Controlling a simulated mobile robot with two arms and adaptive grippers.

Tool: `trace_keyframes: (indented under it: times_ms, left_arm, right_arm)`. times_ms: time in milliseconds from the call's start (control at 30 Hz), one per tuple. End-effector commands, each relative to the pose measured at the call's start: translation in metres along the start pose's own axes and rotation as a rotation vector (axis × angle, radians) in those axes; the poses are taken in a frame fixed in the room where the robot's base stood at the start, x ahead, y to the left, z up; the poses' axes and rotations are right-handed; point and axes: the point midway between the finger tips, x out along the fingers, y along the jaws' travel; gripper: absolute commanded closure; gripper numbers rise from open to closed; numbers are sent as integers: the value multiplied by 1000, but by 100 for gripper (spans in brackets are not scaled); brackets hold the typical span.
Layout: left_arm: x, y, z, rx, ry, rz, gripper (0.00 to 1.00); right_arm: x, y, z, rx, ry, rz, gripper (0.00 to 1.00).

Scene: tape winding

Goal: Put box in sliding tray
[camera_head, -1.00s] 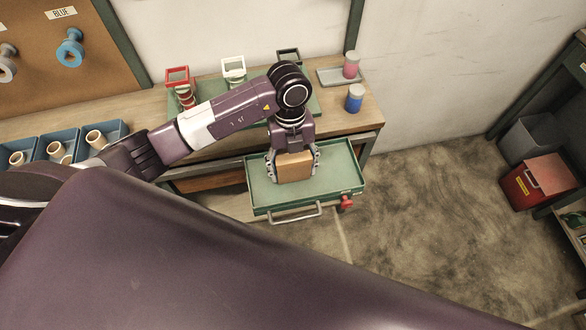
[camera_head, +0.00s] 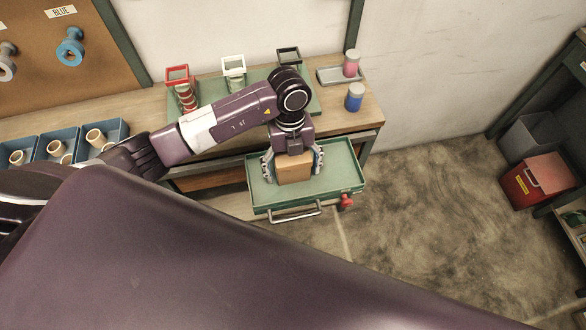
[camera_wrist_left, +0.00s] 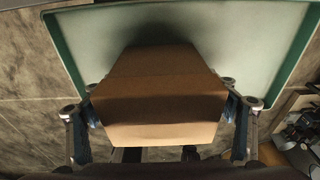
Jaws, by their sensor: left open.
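A brown cardboard box (camera_head: 294,171) is at the green sliding tray (camera_head: 334,185), which is pulled out from the workbench. It appears to sit on the tray floor, though its underside is hidden. My left gripper (camera_head: 293,168) is open, with one finger on each side of the box and small gaps between. In the left wrist view the box (camera_wrist_left: 158,95) fills the middle between the spread fingers, and the tray's pale floor and green rim (camera_wrist_left: 65,55) show behind it. My right gripper is in neither view.
The workbench (camera_head: 345,125) carries red, white and black-topped stands on a green mat, a blue spool (camera_head: 355,97) and a pink spool (camera_head: 351,64). Blue bins (camera_head: 115,128) stand at the left. A red bin (camera_head: 540,180) is on the floor at the right. Open floor lies right of the tray.

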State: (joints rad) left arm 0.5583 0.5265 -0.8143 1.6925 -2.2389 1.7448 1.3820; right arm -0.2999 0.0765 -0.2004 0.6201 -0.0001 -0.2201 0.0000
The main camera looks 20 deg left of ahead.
Motion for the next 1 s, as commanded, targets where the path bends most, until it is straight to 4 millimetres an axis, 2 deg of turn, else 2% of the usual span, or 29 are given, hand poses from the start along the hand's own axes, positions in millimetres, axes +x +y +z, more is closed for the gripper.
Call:
trace_keyframes:
  times_ms: [167, 400, 600, 767, 1000]
  left_arm:
    - [-20, -1, 1, 2, -4, -4, 20]
    - [-72, -1, 2, 2, -6, -4, 20]
    - [-107, -1, 1, 0, -3, -3, 20]
    - [-120, 0, 0, 0, -1, -1, 20]
    - [-122, 0, 0, 0, 0, 0, 20]
  right_arm:
    - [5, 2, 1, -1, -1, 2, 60]
    - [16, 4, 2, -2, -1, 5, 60]
    - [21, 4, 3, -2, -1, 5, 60]
    - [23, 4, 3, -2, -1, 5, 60]
    - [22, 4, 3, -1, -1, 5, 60]
